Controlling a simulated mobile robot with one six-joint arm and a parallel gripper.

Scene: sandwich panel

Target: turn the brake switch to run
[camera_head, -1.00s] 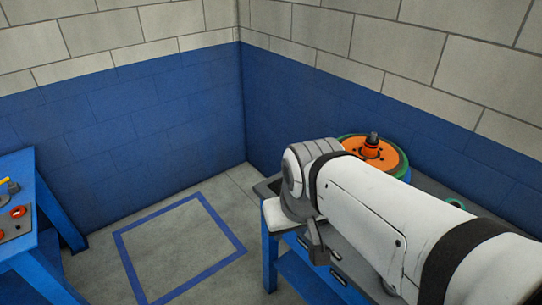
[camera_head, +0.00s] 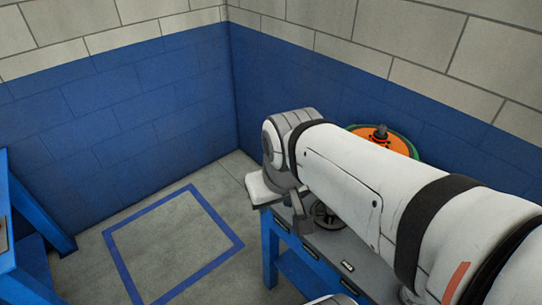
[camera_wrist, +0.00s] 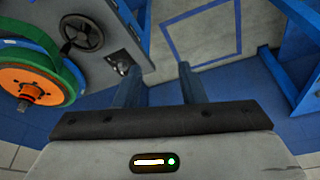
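In the head view my arm hides most of the bench top, and the knob cannot be made out there.
A dark handwheel (camera_wrist: 81,33) and an orange disc (camera_wrist: 28,84) with a green rim are on the same bench. The disc also shows behind my arm in the head view (camera_head: 384,138). Another blue bench (camera_head: 38,215) stands left. Floor inside the blue outline (camera_head: 170,245) is clear.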

